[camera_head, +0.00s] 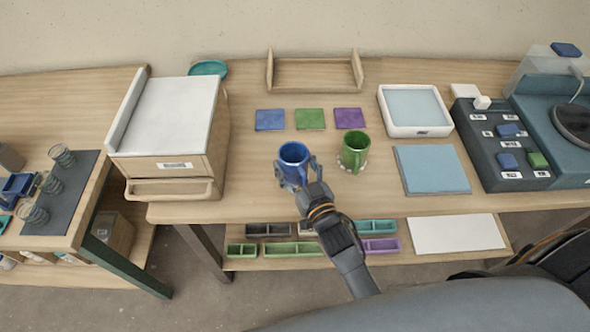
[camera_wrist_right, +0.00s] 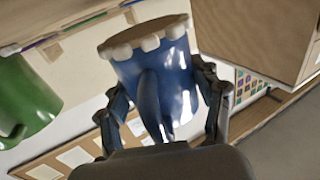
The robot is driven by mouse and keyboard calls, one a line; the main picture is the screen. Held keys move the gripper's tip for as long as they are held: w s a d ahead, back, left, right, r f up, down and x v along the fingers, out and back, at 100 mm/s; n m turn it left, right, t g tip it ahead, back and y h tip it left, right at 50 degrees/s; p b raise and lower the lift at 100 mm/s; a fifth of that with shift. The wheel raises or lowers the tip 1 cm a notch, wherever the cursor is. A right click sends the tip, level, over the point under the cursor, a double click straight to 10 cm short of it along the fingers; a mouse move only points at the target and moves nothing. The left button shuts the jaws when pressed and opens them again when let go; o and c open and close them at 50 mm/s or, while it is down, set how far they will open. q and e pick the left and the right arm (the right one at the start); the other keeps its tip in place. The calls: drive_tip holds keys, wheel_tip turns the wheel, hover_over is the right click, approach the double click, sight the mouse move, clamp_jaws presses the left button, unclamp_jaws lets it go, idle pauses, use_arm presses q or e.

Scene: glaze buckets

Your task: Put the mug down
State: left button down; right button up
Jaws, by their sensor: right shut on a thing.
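My right gripper (camera_head: 296,177) is shut on the blue mug (camera_head: 293,155), with a finger on either side of it. The mug looks upright in the head view, over the front part of the table (camera_head: 240,190). In the right wrist view the blue mug (camera_wrist_right: 172,75) fills the middle between the fingers, and its base shows a wooden-coloured underside with several pale feet. I cannot tell whether the mug touches the table. A green mug (camera_head: 354,150) stands just to the right of it. My left gripper is not in view.
Blue (camera_head: 270,119), green (camera_head: 310,118) and purple (camera_head: 349,117) tiles lie behind the mugs. A white tray (camera_head: 441,124) and a blue mat (camera_head: 432,185) are to the right. A wooden box with a white top (camera_head: 180,110) stands left. Bare table lies between the box and blue mug.

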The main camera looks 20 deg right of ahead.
sight(300, 180)
drive_tip(key=shift+f, duration=1.4)
drive_tip(key=shift+f, duration=0.2)
drive_tip(key=o, duration=1.4)
